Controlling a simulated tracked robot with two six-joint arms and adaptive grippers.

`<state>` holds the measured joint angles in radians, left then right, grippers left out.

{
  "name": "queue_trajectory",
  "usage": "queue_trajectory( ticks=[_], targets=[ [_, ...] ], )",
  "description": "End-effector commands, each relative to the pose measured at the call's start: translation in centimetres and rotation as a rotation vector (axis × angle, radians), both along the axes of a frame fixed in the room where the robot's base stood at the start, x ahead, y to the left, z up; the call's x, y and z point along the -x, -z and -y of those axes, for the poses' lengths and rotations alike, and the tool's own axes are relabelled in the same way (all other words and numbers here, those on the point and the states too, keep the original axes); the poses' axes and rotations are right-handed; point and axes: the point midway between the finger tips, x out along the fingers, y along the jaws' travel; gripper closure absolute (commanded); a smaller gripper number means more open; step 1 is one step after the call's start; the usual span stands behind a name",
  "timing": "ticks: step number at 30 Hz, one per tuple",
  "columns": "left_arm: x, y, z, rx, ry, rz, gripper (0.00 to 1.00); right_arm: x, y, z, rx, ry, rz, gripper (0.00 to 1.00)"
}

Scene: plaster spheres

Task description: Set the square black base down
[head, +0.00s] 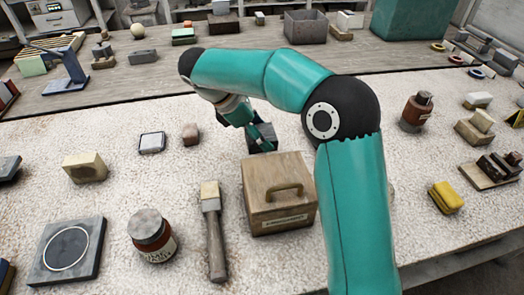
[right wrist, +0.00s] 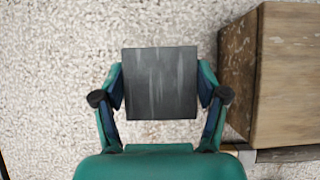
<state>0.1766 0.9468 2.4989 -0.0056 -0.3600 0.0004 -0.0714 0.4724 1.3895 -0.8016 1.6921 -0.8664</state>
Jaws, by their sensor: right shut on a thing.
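The square black base (right wrist: 160,70) is a dark, flat-faced block with pale streaks, seen in the right wrist view between my right gripper's fingers. My right gripper (right wrist: 161,90) is shut on it, one finger at each side. In the head view the base (head: 265,131) shows partly, behind the wooden box and beside my right gripper (head: 258,140). I cannot tell whether its underside touches the speckled white tabletop. My left gripper is not in view.
The wooden box (head: 280,207) with a handle stands close in front; its side (right wrist: 237,75) is right of the base in the wrist view.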

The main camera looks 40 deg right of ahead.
Motion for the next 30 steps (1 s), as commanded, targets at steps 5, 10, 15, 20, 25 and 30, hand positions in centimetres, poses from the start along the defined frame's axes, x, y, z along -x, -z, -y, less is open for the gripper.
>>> queue_trajectory(
  ticks=[5,10,15,20,25,30],
  targets=[
    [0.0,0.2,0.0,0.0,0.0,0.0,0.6,0.0,1.0,0.1,0.002,0.001,0.0,0.87],
    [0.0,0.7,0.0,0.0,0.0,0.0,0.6,0.1,3.0,0.1,0.002,0.001,-0.002,0.87],
    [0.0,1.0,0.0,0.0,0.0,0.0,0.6,0.0,4.9,0.1,0.002,-0.001,0.0,0.87],
    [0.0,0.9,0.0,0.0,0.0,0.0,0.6,0.0,5.0,0.1,0.002,0.0,0.001,0.87],
    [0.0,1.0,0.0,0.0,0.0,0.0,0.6,0.0,5.1,0.1,0.002,0.0,0.001,0.87],
    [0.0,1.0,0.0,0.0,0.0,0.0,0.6,0.0,5.2,0.0,0.001,0.0,0.0,0.03]
  ],
)
